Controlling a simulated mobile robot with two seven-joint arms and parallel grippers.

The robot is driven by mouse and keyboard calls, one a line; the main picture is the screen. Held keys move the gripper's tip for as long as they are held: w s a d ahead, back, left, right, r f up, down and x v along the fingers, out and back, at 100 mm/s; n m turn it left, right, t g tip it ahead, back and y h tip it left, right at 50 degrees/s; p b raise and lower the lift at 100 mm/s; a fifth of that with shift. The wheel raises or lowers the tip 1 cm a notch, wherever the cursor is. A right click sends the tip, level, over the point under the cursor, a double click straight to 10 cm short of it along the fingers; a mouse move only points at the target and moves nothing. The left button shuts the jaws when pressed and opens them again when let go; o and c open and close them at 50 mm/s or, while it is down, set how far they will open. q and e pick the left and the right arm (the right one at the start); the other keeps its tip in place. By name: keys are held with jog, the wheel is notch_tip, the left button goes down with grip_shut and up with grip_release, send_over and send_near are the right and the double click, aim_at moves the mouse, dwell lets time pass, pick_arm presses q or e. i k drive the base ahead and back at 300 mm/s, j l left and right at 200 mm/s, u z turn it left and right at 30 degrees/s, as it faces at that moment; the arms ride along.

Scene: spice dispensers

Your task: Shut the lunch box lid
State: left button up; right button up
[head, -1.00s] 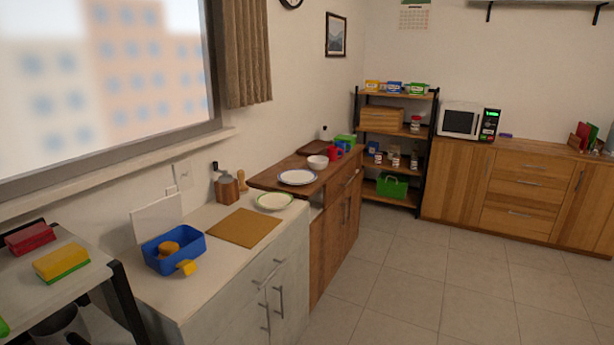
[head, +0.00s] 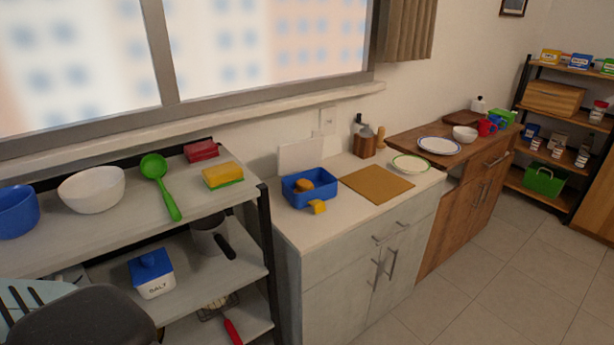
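The blue lunch box (head: 296,197) stands on the light counter in the middle of the head view. Its white lid (head: 301,157) stands upright at the back, so the box is open. A round orange-brown item (head: 303,185) lies inside it. A yellow piece (head: 317,207) is at the box's front right; I cannot tell whether it is a latch or a loose thing. Neither of my grippers shows in the view.
A tan board (head: 376,184) lies right of the box, with a green-rimmed plate (head: 411,164) beyond it. A shelf unit (head: 110,240) on the left holds a white bowl (head: 92,189), a green ladle (head: 161,180) and a sponge (head: 223,175). Floor (head: 450,290) is clear at the front right.

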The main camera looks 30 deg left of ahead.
aim_at(297, 156)
jog(key=i+l, duration=0.25)
jog(key=l, duration=0.15)
jog(key=i+l+u, duration=0.1)
jog(key=l, duration=0.25)
jog(key=i+l, duration=0.3)
jog(key=l+u, duration=0.05)
jog(key=l, duration=0.05)
